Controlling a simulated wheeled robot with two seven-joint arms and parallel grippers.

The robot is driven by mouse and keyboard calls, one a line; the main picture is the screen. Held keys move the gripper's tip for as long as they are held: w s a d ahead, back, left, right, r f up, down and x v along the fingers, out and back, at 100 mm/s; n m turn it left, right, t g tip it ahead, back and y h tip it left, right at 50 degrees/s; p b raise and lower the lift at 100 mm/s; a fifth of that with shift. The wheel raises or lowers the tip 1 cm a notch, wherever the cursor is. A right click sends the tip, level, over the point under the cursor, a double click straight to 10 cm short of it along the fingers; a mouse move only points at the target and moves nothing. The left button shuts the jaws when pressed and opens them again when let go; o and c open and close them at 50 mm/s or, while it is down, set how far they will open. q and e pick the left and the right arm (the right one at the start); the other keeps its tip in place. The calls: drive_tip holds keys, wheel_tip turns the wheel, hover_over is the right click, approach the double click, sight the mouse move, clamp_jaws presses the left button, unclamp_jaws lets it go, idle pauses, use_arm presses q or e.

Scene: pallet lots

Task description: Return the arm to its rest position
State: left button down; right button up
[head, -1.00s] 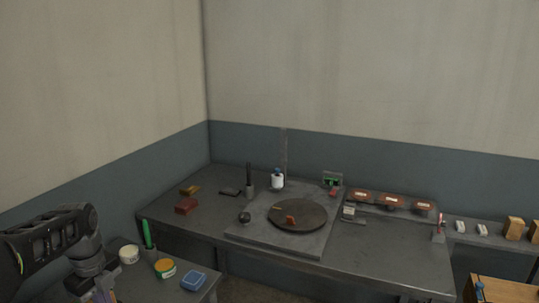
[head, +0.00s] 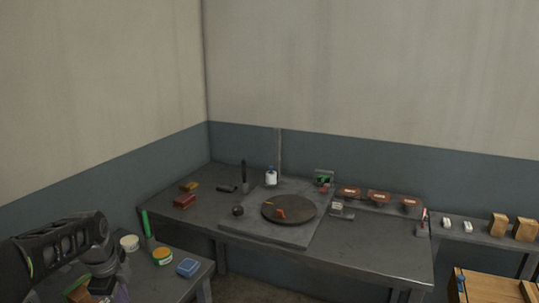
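My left arm comes in at the lower left of the head view. Its gripper (head: 104,287) hangs low at the picture's bottom edge, over the left end of the small side table (head: 165,287). The fingertips are too dark and cut off to tell whether they are open or shut, or hold anything. My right arm and gripper are not in view.
The long dark bench (head: 350,255) bears a round disc (head: 296,202) on a slab. A wooden crate (head: 490,288) is at lower right.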

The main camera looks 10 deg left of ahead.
use_arm(q)
drive_tip(key=d+f+n+t+h, duration=0.2)
drive_tip(key=d+f+n, duration=1.2)
drive_tip(key=d+f, duration=0.65)
drive_tip(key=s+d+f+n+g, duration=0.1)
drive_tip(key=s+d+f, duration=0.3)
drive_tip(key=s, duration=0.4)
drive_tip(key=s+d+f+n+g+h, duration=0.1)
drive_tip(key=s+d+f, duration=0.4)
drive_tip(key=s, duration=0.3)
drive_tip(key=s+d+f+n+g+h, duration=0.1)
drive_tip(key=s+d+f, duration=0.3)
drive_tip(key=s, duration=0.4)
drive_tip(key=shift+s+d+f+n+g, duration=0.3)
drive_tip(key=shift+d+n+g, duration=0.1)
drive_tip(key=shift+d, duration=0.45)
drive_tip(key=shift+a, duration=0.1)
